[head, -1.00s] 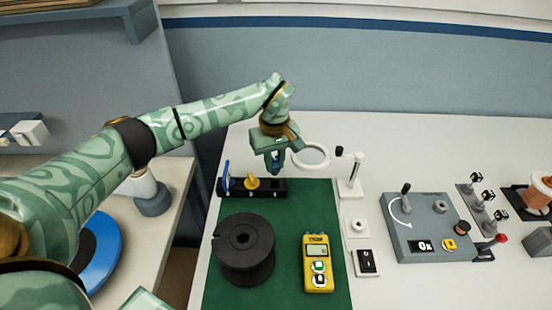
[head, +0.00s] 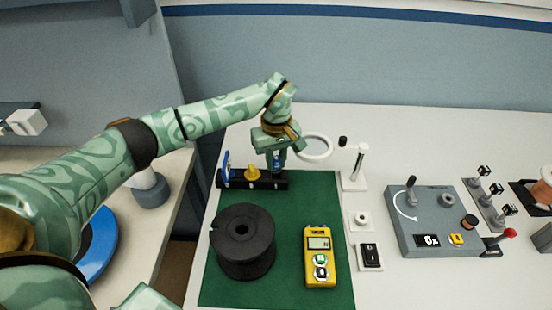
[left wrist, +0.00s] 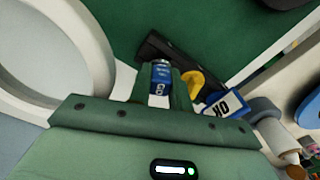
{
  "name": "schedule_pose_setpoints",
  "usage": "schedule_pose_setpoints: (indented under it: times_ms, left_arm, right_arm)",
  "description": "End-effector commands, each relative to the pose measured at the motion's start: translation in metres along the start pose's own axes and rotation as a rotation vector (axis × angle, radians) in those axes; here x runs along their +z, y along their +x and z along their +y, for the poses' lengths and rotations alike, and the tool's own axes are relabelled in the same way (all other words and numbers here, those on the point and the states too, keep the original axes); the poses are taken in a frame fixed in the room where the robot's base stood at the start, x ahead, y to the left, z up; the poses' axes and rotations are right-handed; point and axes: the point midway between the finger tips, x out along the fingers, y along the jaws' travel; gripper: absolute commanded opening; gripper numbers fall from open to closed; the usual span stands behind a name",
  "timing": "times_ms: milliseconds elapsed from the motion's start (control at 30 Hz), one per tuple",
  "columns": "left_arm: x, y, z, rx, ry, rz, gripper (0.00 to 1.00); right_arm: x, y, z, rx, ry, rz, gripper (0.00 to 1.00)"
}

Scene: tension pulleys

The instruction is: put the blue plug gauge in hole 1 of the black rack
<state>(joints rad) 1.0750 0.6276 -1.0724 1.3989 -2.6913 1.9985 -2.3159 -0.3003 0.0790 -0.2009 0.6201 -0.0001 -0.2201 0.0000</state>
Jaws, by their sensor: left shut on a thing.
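The black rack (head: 234,181) lies along the far left edge of the green mat. A yellow gauge (head: 253,173) stands in its middle, and a blue-and-white tagged piece (head: 227,164) stands at its left end. My left gripper (head: 277,165) is over the rack's right end, pointing down and shut on the blue plug gauge. The left wrist view shows the blue plug gauge (left wrist: 161,77), with a white lettered band, between the fingers (left wrist: 160,92), close to the rack (left wrist: 150,48). Its lower end is hidden, so I cannot tell whether it is in a hole. My right gripper is not in view.
A black spool (head: 243,240) and a yellow meter (head: 320,257) are on the green mat (head: 290,285). A white ring (head: 328,152) is close to the right of my left gripper. A grey control box (head: 410,215) stands farther right.

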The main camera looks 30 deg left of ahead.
Motion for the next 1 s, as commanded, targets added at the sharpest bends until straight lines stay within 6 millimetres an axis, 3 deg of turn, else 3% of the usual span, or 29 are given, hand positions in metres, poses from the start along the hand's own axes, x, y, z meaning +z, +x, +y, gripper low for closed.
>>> schedule_pose_setpoints:
  times_ms: [1000]
  left_arm:
    - [0.0006, 0.0019, -0.0001, 0.000, 0.000, 0.000, 0.00]
  right_arm:
    - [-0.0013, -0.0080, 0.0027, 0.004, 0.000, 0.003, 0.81]
